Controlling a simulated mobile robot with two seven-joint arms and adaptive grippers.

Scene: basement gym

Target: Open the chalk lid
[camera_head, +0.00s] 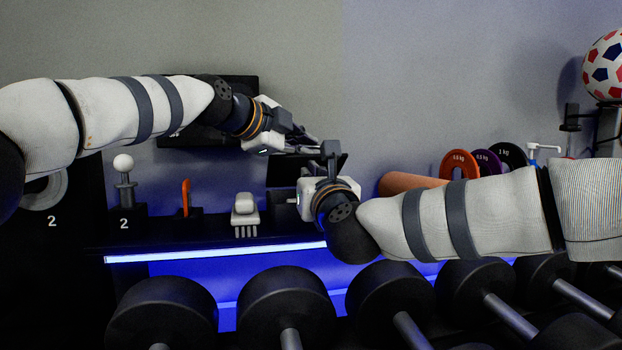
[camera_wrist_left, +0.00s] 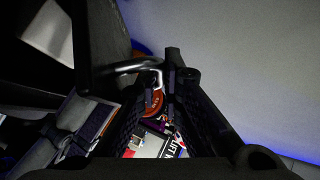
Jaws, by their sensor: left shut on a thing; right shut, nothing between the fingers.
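The chalk lid (camera_head: 283,172) appears to be the black panel standing raised behind my grippers in the head view. My left gripper (camera_head: 312,147) reaches in from the upper left and is shut at the panel's upper edge. In the left wrist view, its fingers (camera_wrist_left: 175,80) meet the end of a curved metal bar (camera_wrist_left: 125,68) beside a dark panel. The exact grip is hard to see. My right gripper (camera_head: 331,152) is shut and empty, pointing up just in front of the panel.
On the shelf stand a white brush (camera_head: 245,212), an orange-handled item (camera_head: 186,197) and a white-knobbed holder (camera_head: 124,180). Weight plates (camera_head: 460,165) and an orange roller (camera_head: 405,183) are at right. Dumbbells (camera_head: 287,300) line the front. My two grippers are very close together.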

